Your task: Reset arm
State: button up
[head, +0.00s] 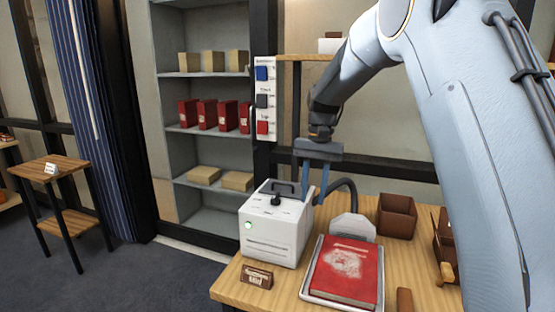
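My arm reaches in from the upper right of the head view. I cannot tell whether the fingers touch the device. A red box or book (350,270) with a pale, worn patch lies flat in a metal tray (313,292) on the wooden table (232,284), right of the device.
A dark hose curves behind the device to a pale nozzle (353,227). A brown open bin (397,217) stands at the back right. A small sign (257,276) is at the front. Grey shelves (208,130) hold red and tan boxes. A small side table (50,168) stands left.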

jog(key=s+d+f+n+t, duration=0.1)
jog(key=s+d+f, duration=0.2)
jog(key=s, duration=0.6)
jog(key=s+d+f+n, duration=0.1)
jog(key=s+d+f, duration=0.2)
jog(key=s, duration=0.7)
jog(key=s+d+f+n+t+h, duration=0.1)
jog(key=s+d+f, duration=0.2)
jog(key=s, duration=0.7)
jog(key=shift+d+f+t, duration=0.2)
jog(key=shift+f+t, duration=0.1)
jog(key=shift+f, duration=0.5)
